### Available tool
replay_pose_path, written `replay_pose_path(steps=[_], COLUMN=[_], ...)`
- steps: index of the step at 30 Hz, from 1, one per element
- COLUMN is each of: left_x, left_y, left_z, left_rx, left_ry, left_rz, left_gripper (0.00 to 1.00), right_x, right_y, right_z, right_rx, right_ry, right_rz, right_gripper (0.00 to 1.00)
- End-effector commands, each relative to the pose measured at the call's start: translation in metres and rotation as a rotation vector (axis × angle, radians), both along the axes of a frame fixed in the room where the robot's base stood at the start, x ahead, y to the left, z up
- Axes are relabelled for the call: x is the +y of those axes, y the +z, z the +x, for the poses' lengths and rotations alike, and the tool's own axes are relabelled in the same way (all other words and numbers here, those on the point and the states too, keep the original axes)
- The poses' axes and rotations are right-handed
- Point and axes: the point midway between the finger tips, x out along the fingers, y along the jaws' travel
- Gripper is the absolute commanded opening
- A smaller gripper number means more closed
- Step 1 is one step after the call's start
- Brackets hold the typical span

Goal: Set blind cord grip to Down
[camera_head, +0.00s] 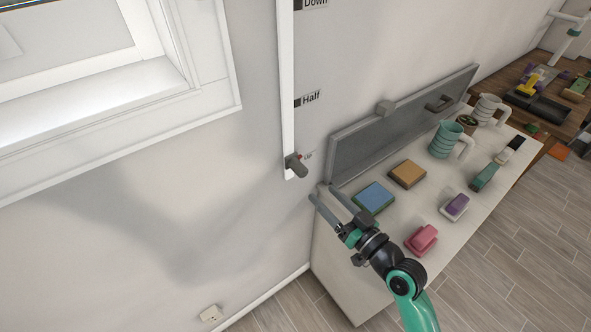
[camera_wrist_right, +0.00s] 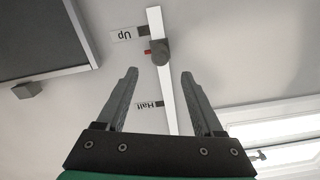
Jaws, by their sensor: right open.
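The cord grip (camera_head: 296,165) is a dark grey knob near the bottom end of a white rail (camera_head: 287,90) on the wall. It sits beside the Up label (camera_head: 307,156) and a small red mark. The Half label (camera_head: 311,97) is higher and the Down label (camera_head: 315,4) is at the top edge. My right gripper (camera_head: 322,191) is open and empty, below and right of the knob. In the right wrist view, the knob (camera_wrist_right: 160,52) shows just beyond and between the open fingertips (camera_wrist_right: 159,72), apart from them. My left gripper is not in view.
A white cabinet (camera_head: 340,270) with a grey upright panel (camera_head: 400,125) stands right of the rail. On it are a blue sponge (camera_head: 373,197), a tan block (camera_head: 407,174), mugs (camera_head: 446,139) and several small brushes. A window frame (camera_head: 205,60) is at left; the wall between is clear.

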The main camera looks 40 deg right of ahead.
Motion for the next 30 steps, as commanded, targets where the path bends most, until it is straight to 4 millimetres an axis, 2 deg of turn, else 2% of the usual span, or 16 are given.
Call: replay_pose_path(steps=[5, 18, 23, 30], left_x=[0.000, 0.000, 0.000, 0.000], left_y=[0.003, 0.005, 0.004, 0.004], left_z=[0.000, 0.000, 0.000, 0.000], left_rx=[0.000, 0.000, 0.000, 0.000], left_ry=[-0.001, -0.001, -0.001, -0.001], left_rz=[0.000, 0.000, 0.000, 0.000], left_gripper=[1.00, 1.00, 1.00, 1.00], right_x=[-0.001, -0.011, -0.013, -0.013], right_y=[0.003, 0.002, 0.002, 0.002], right_z=[0.012, 0.101, 0.115, 0.116], right_rx=[-0.002, -0.002, -0.002, -0.001], right_ry=[0.001, 0.003, 0.001, 0.002], right_rz=[-0.001, -0.001, -0.001, -0.001], right_gripper=[0.69, 0.69, 0.69, 0.69])
